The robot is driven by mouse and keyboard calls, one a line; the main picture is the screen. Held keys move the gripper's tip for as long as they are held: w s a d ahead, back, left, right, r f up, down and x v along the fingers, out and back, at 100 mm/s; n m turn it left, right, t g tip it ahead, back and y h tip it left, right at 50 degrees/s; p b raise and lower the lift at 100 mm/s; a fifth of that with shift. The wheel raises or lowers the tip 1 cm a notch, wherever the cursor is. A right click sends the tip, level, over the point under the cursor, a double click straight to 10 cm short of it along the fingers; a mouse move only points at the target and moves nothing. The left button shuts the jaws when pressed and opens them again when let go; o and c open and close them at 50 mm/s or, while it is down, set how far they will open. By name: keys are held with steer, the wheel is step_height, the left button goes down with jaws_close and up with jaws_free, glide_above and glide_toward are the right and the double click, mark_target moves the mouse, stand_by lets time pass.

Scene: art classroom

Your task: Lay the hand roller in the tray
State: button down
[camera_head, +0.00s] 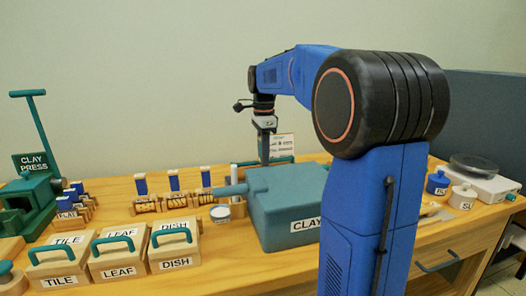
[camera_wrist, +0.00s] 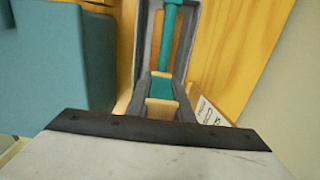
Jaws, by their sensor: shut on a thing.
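My gripper (camera_head: 264,160) points down just behind the teal clay box (camera_head: 290,206). In the wrist view its two grey fingers (camera_wrist: 165,60) are shut on a teal piece with a slim teal handle (camera_wrist: 171,28), which I take for the hand roller. A pale wooden part (camera_wrist: 160,108) shows beside the teal piece. In the head view the clay box hides most of what is under my gripper; a teal bar (camera_head: 283,159) shows just behind it.
The clay box also fills the left of the wrist view (camera_wrist: 60,65), close to my fingers. Wooden boxes labelled TILE, LEAF and DISH (camera_head: 118,256) stand left, a clay press (camera_head: 38,175) farther left, lidded jars (camera_head: 462,196) right.

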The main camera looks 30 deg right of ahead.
steer(key=shift+f, duration=1.75)
steer(key=c, duration=1.1)
jaws_free()
steer(key=shift+r, duration=5)
